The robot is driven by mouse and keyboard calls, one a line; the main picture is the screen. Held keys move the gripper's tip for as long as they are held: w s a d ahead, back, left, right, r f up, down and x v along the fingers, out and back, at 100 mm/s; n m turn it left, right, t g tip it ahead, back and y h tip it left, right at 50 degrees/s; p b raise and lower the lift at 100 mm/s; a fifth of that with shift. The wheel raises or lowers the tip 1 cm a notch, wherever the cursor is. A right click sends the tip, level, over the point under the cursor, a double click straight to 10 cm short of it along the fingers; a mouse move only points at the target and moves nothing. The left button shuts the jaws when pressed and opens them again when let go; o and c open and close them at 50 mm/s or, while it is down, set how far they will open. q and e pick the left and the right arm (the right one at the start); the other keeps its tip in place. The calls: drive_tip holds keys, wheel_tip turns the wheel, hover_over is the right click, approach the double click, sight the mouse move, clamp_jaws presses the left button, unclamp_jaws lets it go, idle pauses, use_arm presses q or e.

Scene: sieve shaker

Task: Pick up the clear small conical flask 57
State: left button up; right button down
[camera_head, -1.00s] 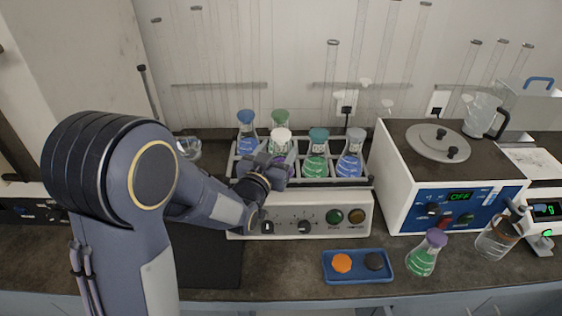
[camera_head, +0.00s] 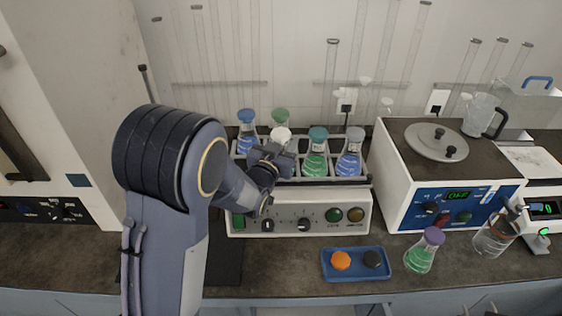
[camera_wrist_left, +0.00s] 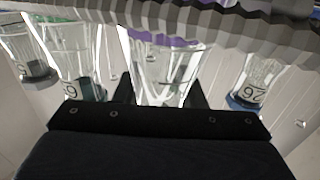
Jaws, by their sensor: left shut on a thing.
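My left gripper (camera_head: 280,155) is at the front of the flask rack on the shaker, seen from behind its wrist. In the left wrist view, it is shut on a clear conical flask (camera_wrist_left: 165,72) between its two dark fingers. The number on this flask cannot be read. In the head view, a white stopper (camera_head: 281,134) shows just beyond the gripper; the glass below it is mostly hidden. I cannot tell whether the held flask is clear of the rack. My right gripper is not in view.
Flasks with blue (camera_head: 247,117), green (camera_head: 280,116), teal (camera_head: 318,135) and grey (camera_head: 355,134) stoppers stand close around the gripper. A blue tray (camera_head: 330,274), a purple-stoppered flask (camera_head: 420,256) and a white machine (camera_head: 395,165) are to the right.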

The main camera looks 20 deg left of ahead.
use_arm(q)
clamp_jaws()
drive_tip(key=shift+r, duration=0.2)
